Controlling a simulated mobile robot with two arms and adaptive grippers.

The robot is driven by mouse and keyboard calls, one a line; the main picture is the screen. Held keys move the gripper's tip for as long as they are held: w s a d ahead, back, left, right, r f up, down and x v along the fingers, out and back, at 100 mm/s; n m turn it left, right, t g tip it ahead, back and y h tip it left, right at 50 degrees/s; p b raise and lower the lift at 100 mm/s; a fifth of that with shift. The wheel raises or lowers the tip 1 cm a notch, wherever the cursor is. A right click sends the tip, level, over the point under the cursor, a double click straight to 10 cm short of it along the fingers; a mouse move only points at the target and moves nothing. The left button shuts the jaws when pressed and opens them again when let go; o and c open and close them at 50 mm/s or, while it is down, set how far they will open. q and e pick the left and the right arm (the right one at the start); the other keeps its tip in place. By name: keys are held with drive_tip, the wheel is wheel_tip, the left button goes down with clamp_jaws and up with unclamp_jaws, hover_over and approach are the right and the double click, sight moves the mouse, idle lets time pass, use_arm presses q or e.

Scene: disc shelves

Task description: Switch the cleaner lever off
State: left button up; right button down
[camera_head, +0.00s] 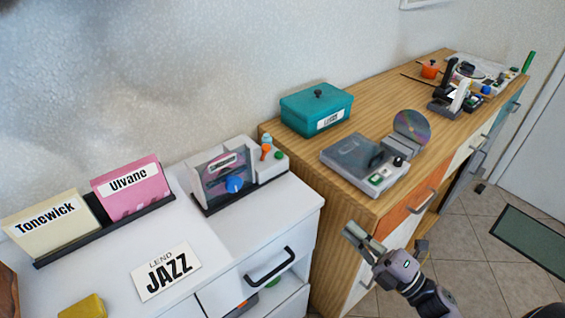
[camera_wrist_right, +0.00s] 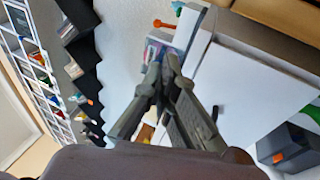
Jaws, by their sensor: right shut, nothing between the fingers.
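A grey-white machine (camera_head: 238,175) with an upright disc in a clear front, a blue knob (camera_head: 234,185) and a small orange lever-like part (camera_head: 266,151) stands on the white cabinet; it looks like the cleaner. I cannot tell the lever's setting. In the right wrist view, what looks like this machine (camera_wrist_right: 163,42) shows beyond the fingers, with an orange part (camera_wrist_right: 163,23) at its top. My right gripper (camera_head: 352,233) is shut and empty, in front of the wooden dresser, right of the machine and apart from it. It fills the middle of the wrist view (camera_wrist_right: 160,78). My left gripper is out of view.
A teal box (camera_head: 316,108), a grey disc player (camera_head: 365,163) and a standing disc (camera_head: 411,126) are on the wooden dresser (camera_head: 385,90).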

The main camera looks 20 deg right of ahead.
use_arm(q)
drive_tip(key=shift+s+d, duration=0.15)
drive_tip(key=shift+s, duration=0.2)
use_arm(e)
drive_tip(key=p, duration=0.6)
approach(264, 152)
drive_tip(key=x, duration=0.4)
drive_tip(key=d+x, duration=0.1)
drive_tip(key=x, duration=0.1)
drive_tip(key=shift+w+a, duration=0.15)
drive_tip(key=shift+w, duration=0.35)
use_arm(q)
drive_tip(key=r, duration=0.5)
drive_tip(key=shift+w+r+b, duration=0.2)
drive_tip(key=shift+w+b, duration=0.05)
drive_tip(key=shift+b, duration=0.05)
use_arm(e)
drive_tip(key=shift+f, duration=0.1)
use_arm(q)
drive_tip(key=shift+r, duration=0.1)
